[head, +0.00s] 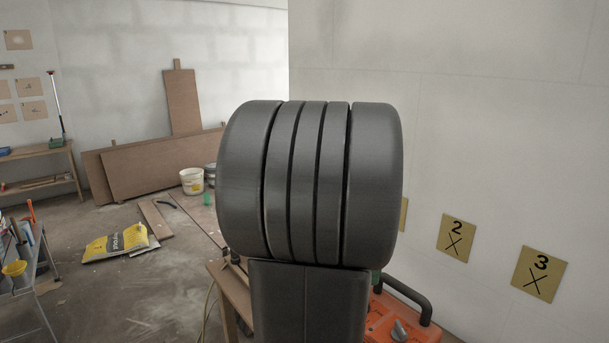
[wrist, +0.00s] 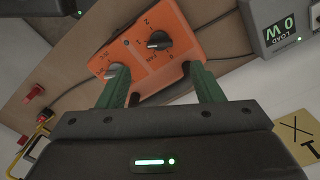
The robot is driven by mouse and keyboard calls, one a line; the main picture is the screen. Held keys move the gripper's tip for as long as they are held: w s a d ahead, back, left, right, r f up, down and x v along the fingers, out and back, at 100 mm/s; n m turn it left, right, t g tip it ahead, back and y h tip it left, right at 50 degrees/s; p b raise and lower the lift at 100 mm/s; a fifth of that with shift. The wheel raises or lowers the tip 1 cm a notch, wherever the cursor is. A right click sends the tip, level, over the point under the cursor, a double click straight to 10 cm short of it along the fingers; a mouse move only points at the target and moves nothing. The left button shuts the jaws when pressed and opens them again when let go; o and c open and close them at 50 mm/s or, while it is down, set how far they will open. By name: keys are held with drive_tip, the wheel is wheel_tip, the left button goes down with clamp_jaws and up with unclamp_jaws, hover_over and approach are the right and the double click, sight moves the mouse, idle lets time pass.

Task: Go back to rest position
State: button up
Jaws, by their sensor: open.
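My gripper (wrist: 157,70) shows in the wrist view with its two green fingers spread apart and nothing held between them. The fingers lie in front of an orange box (wrist: 178,38) with two dark knobs and printed numbers. I cannot tell whether they touch it. In the head view, my dark grey arm fills the middle and hides my gripper. The orange box (head: 380,325) shows partly in the head view at the lower right of my arm, with a dark handle (head: 408,298).
The box sits on a wooden bench (head: 228,288). Tan plates marked 2 (head: 456,237) and 3 (head: 539,275) are on the right wall. A grey load display (wrist: 285,30) is at the wrist view's upper right. A yellow bag (head: 116,242), bucket (head: 192,181) and boards stand on the floor.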

wheel_tip(320, 180, down, 9)
drive_tip(key=shift+r, duration=0.1)
drive_tip(key=shift+f+n, duration=0.3)
drive_tip(key=n+b, duration=0.1)
drive_tip(key=n, duration=0.4)
drive_tip(key=shift+b, duration=0.35)
drive_tip(key=n+b, duration=0.2)
drive_tip(key=n, duration=0.4)
drive_tip(key=n+b, duration=0.3)
drive_tip(key=n, duration=0.4)
drive_tip(key=n+b, duration=0.2)
drive_tip(key=shift+n, duration=0.6)
drive_tip(key=shift+r, duration=0.15)
